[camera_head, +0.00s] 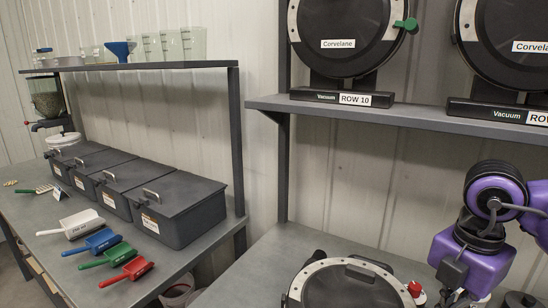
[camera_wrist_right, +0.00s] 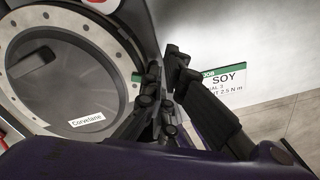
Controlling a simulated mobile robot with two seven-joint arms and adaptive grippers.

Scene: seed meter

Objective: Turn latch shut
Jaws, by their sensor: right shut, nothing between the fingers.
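A round seed meter (camera_head: 345,290) with a pale ring and dark lid is on the bench at the bottom of the head view, cut off by the edge. In the right wrist view a seed meter (camera_wrist_right: 62,80) labelled Corvelane fills the left. A small green piece (camera_wrist_right: 137,76) shows at its rim, partly behind my fingers; it may be the latch. My right gripper (camera_wrist_right: 168,65) is shut and empty, beside the rim; I cannot tell whether it touches the green piece. My left gripper is not in view.
Two more Corvelane meters stand on the shelf (camera_head: 420,118); one has a green latch (camera_head: 406,24). A green and white SOY card (camera_wrist_right: 222,80) is beyond my fingers. A red-topped knob (camera_head: 414,288) is beside the bench meter. Lidded bins (camera_head: 180,205) and coloured scoops (camera_head: 127,273) occupy the left bench.

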